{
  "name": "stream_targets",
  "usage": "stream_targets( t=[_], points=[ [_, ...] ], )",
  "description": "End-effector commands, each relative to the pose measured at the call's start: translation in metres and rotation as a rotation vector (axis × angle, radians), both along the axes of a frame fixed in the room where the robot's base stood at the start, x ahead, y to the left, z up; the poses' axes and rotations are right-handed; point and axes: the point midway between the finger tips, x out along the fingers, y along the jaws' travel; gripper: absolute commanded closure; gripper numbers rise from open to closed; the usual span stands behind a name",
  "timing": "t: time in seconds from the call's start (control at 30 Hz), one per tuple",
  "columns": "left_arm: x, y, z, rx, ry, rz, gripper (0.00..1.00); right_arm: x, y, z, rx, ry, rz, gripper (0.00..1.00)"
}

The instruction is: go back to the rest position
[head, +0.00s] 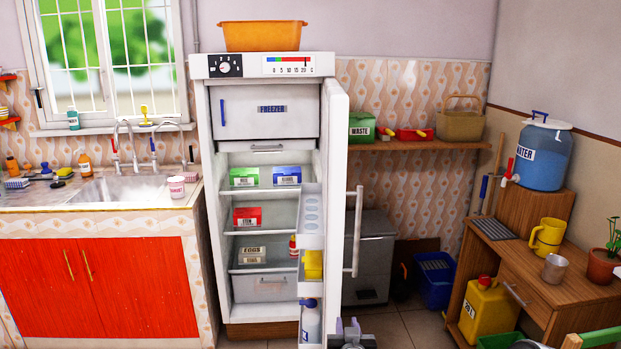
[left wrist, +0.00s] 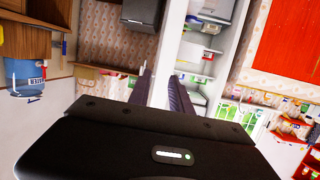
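My left gripper (head: 348,326) shows at the bottom edge of the head view, low in front of the open fridge door (head: 338,130). The wrist view is turned sideways, with the white fridge (left wrist: 208,60) beyond the fingers. My right gripper is not in view. No pans show in these frames.
The fridge (head: 212,180) stands open, its door swung toward me with a long handle (head: 354,232). A sink counter (head: 100,190) with red cabinets is on the left. A wooden desk (head: 540,290) with a yellow canister (head: 487,312) is on the right. Some tiled floor (head: 415,325) is clear.

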Motion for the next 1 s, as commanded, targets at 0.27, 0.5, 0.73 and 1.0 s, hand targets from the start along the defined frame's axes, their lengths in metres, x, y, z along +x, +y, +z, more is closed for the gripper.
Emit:
stream_targets(
  t=[0.27,0.5,0.73,1.0],
  points=[
    [-0.098,0.088,-0.153,-0.09,0.408,-0.101,0.75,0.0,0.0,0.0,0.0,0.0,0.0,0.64],
    [-0.265,0.146,-0.239,-0.247,0.848,-0.119,0.75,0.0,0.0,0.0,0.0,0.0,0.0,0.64],
    [-0.41,0.165,-0.253,-0.382,1.176,-0.098,0.75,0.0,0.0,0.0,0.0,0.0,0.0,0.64],
    [-0.456,0.167,-0.248,-0.425,1.279,-0.089,0.75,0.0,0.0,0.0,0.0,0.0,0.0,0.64]
  ],
)
